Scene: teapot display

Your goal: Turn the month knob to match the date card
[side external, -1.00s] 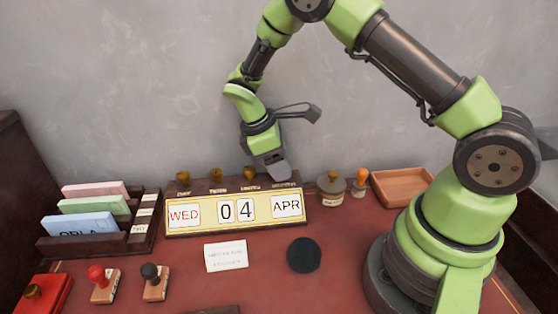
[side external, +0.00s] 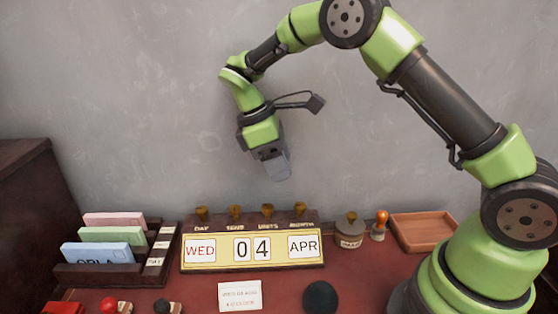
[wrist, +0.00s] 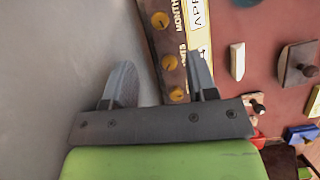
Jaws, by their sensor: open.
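The calendar (side external: 253,267) stands on the desk and reads WED, 04, APR. A row of brass knobs runs along its top. The month knob (side external: 300,210) is at the right end, above APR; it also shows in the wrist view (wrist: 160,20). The date card (side external: 240,296) stands in front of the calendar; its print is too small to read surely. My gripper (side external: 280,177) hangs in the air above the units and month knobs, clear of them. In the wrist view my gripper (wrist: 160,80) is open, with nothing between the fingers.
The units knob (side external: 267,211) is just left of the month knob. A letter rack (side external: 150,265) stands at left. A dark disc (side external: 320,297) lies in front.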

